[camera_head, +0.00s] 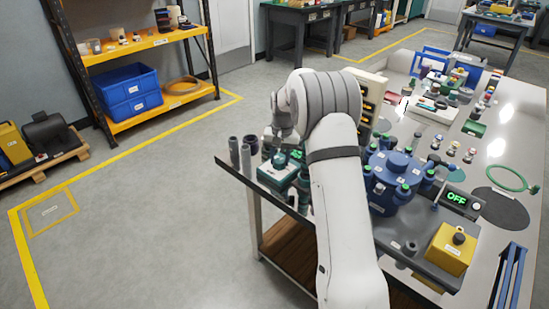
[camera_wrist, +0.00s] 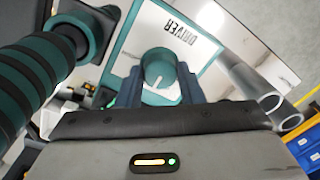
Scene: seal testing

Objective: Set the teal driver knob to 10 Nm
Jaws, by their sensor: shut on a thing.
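The teal driver knob (camera_wrist: 158,62) sits on a white plate with a teal border (camera_wrist: 205,72) marked DRIVER, upside down in the wrist view. My gripper (camera_wrist: 160,82) is shut on the knob, one dark finger on each side. A white mark shows on the knob's near side; I cannot read a torque value. In the head view, the teal driver box (camera_head: 275,177) stands near the left edge of the bench, with my gripper (camera_head: 280,150) over it, partly hidden by my arm. A teal and black ribbed handle (camera_wrist: 40,75) is close to the left of my gripper.
Grey tubes (camera_head: 240,153) stand upright left of the box and show at right in the wrist view (camera_wrist: 268,95).

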